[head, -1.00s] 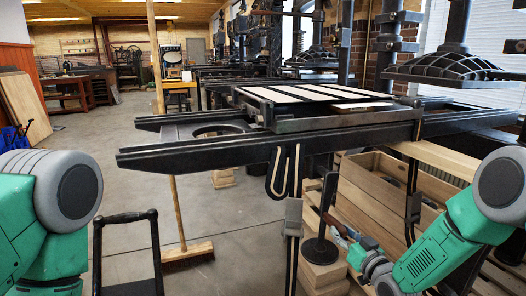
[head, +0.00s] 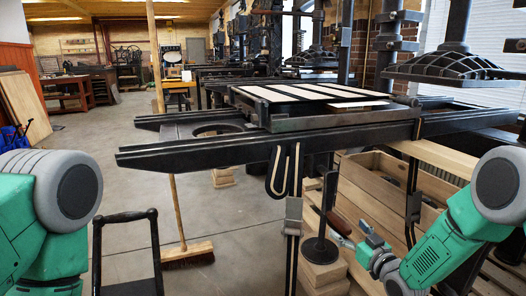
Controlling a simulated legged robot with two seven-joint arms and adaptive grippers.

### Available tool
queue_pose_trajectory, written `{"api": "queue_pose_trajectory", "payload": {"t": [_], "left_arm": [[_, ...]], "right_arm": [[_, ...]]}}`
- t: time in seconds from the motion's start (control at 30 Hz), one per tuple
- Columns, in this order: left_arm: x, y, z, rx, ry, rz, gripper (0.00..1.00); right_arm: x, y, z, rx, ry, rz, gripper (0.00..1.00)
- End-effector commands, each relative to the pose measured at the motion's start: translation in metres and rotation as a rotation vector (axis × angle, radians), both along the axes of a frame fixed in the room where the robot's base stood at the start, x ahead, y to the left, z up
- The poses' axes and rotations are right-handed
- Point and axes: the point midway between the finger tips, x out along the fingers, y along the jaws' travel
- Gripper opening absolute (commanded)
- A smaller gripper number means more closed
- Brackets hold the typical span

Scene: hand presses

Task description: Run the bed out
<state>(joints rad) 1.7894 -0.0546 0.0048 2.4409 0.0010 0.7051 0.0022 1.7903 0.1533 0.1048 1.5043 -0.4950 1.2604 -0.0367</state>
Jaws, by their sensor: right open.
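The press bed (head: 345,121) is a dark flat frame carrying white strips. It lies on two long black rails (head: 200,156), whose left ends stick out past it. A dark crank arm (head: 327,190) hangs below the rails, with a reddish-brown handle (head: 339,223) near its lower end. My right gripper (head: 357,241) is open beside the handle, just to its right and below. I cannot tell whether a finger touches the handle. Of my left arm, only a green and grey part shows at the left edge; its gripper is out of view.
The heavy black platen (head: 452,67) hangs at the upper right, to the right of the bed. A wooden crate (head: 375,190) stands beneath the rails. A broom (head: 187,254) stands on the open floor at left, near a black cart handle (head: 125,217).

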Motion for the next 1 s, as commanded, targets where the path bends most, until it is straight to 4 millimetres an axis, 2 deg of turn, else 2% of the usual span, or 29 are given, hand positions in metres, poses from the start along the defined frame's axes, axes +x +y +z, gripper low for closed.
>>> {"api": "queue_pose_trajectory", "payload": {"t": [0.63,1.0], "left_arm": [[0.000,0.000,0.038,0.000,0.000,0.000,0.78],[0.000,0.000,0.051,0.000,0.000,0.000,0.78]], "right_arm": [[-0.057,-0.020,0.001,0.001,0.004,0.001,0.78],[-0.084,-0.029,0.000,0.000,0.002,0.002,0.78]]}}
